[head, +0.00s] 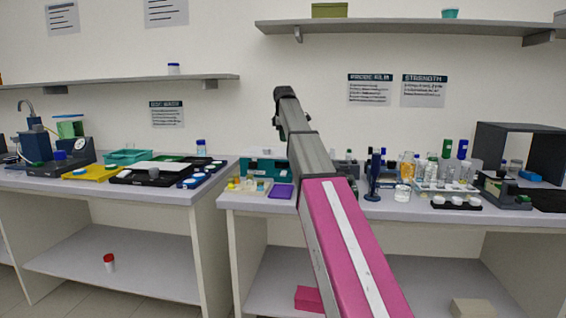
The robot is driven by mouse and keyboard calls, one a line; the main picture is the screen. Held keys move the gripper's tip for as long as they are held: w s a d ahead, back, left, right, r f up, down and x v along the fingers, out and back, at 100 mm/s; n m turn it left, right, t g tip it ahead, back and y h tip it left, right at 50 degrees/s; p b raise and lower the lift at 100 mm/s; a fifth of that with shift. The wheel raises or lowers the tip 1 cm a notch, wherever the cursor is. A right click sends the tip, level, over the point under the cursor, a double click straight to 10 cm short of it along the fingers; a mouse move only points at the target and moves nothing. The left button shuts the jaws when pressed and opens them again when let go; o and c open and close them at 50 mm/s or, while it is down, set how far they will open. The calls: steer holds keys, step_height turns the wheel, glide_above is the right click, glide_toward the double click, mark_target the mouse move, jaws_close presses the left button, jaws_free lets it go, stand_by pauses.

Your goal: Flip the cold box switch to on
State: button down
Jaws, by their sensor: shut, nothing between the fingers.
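I see no thing that is clearly marked as the cold box, and no switch is legible at this size. A teal box (262,166) stands at the back of the right bench, left of my arm and partly behind it. A dark grey open-fronted box (518,133) stands at the right end of that bench. My arm reaches up through the middle of the view. Its dark end, my gripper (285,93), is high in front of the wall, well above the bench and apart from both boxes. The gripper looks closed and empty; its fingers are small and hard to make out.
The right bench (240,202) holds a purple block (281,191), bottles and glassware (440,170). The left bench (110,188) holds trays and instruments. A gap separates the benches. A wall shelf (400,28) hangs at upper right. My arm hides part of the right bench.

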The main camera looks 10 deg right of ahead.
mark_target(285, 171)
steer(key=f, duration=0.4)
steer(key=w+f, duration=0.1)
steer(key=f, duration=0.4)
steer(key=w+f, duration=0.1)
steer(key=f, duration=0.3)
steer(key=shift+d+f, duration=0.3)
steer(key=shift+f, duration=0.1)
